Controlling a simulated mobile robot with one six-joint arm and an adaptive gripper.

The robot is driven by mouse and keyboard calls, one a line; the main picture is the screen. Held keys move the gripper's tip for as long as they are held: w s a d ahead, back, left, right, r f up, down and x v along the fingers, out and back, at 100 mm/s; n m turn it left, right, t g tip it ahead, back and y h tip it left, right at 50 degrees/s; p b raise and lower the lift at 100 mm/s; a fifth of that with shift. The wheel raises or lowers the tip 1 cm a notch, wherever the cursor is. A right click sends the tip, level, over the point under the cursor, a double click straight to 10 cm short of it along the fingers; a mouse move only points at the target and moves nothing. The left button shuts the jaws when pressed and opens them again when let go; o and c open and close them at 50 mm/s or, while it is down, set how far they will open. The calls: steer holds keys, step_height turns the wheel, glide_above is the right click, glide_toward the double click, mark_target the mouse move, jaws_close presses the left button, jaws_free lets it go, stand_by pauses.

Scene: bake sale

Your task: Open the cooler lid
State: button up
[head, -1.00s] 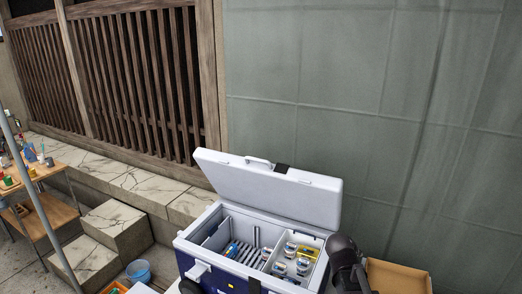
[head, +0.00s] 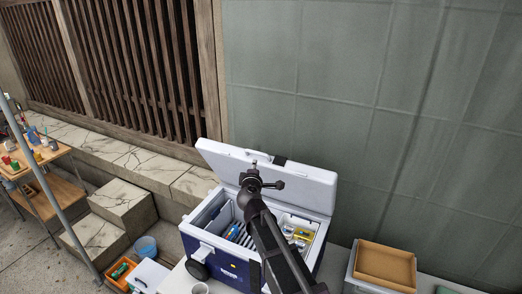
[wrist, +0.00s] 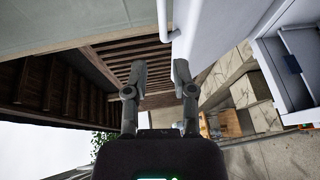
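The cooler (head: 225,262) is a dark blue and white box on a table. Its white lid (head: 312,188) stands raised and tilted back, so the inside shows. In the head view my gripper (head: 255,168) is in front of the lid's upper left part, near its handle; I cannot tell whether it touches. In the wrist view my gripper (wrist: 160,66) has its two fingers apart with nothing between them. A pale surface, apparently the lid (wrist: 212,18), is just right of the fingers there. My arm hides part of the cooler's inside.
Cans and blue packs lie in the cooler. A blue bucket (head: 146,246) and an orange crate (head: 118,274) are at lower left. Stone steps (head: 125,207) and a wooden lattice wall (head: 130,70) stand behind.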

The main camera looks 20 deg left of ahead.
mark_target(257, 153)
steer(key=shift+w, duration=0.15)
steer(key=b+x, duration=0.1)
steer(key=x, duration=1.2)
steer(key=shift+w+a+f+b, duration=0.1)
steer(key=shift+w+b, duration=0.15)
steer(key=shift+b, duration=0.05)
steer(key=shift+w, duration=0.1)
jaws_close()
